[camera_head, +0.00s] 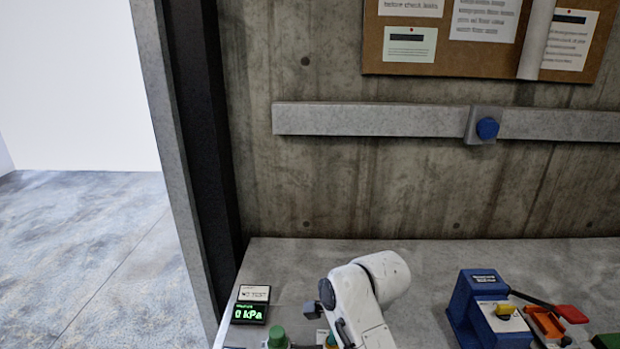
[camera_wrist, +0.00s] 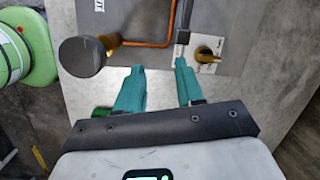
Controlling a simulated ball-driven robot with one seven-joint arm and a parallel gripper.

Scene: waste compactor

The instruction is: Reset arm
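My gripper (camera_wrist: 158,72) shows in the wrist view with its two teal fingers apart and nothing between them. The fingertips point at a grey panel (camera_wrist: 225,25). A dark round knob (camera_wrist: 82,56) is left of the fingers, and a brass valve handle (camera_wrist: 205,55) on a white plate is to the right; both look clear of the fingers. In the head view my white arm (camera_head: 365,305) is bent over the worktop at the bottom centre.
The worktop (camera_head: 430,255) carries a "0 kPa" display (camera_head: 249,313), a green-topped item (camera_head: 278,336), a blue device (camera_head: 485,310) and a red-handled tool (camera_head: 570,314). A blue button (camera_head: 487,128) is on the wall rail. A green cylinder (camera_wrist: 38,40) stands left in the wrist view.

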